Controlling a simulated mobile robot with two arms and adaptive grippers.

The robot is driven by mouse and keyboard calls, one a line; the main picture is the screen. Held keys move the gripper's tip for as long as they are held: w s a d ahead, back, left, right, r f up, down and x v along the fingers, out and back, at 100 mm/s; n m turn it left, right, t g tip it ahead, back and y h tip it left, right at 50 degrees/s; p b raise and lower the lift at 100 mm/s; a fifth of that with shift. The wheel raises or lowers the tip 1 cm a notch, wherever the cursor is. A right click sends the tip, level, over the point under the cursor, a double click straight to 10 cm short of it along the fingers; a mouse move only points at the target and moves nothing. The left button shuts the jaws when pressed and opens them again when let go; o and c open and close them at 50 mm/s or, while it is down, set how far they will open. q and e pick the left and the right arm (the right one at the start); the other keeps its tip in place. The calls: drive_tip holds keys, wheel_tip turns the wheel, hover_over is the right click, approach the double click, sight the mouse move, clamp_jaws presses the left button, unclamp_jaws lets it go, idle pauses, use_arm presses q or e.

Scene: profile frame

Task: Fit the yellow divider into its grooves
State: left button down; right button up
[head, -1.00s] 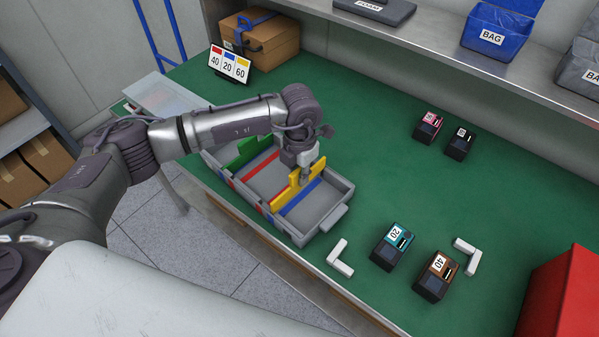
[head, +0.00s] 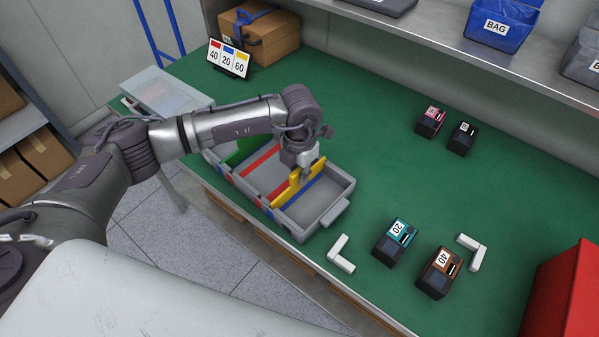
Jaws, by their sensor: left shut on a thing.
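The yellow divider (head: 286,194) stands upright across the grey tray (head: 322,217), between a red stripe (head: 262,160) and a blue stripe (head: 303,192). My left gripper (head: 305,170) is shut on its top edge from above. The divider's lower edge is partly hidden by the tray's near wall, so I cannot tell whether it sits in grooves. A green divider (head: 238,152) stands in the tray's far left part, partly behind my arm. My right gripper is not in view.
A sign with 40, 20, 60 (head: 229,58) stands at the back by a cardboard box (head: 262,37). Teal (head: 395,241) and brown (head: 438,271) devices lie right of the tray near white corner brackets (head: 341,254). The green table's middle is clear.

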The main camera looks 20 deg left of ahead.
use_arm(q)
drive_tip(key=shift+f+b, duration=0.65)
drive_tip(key=shift+f, duration=0.15)
drive_tip(key=c, duration=1.1)
unclamp_jaws()
drive_tip(key=shift+o, duration=0.2)
wheel_tip(320, 180, up, 12)
drive_tip(key=shift+r, duration=0.1)
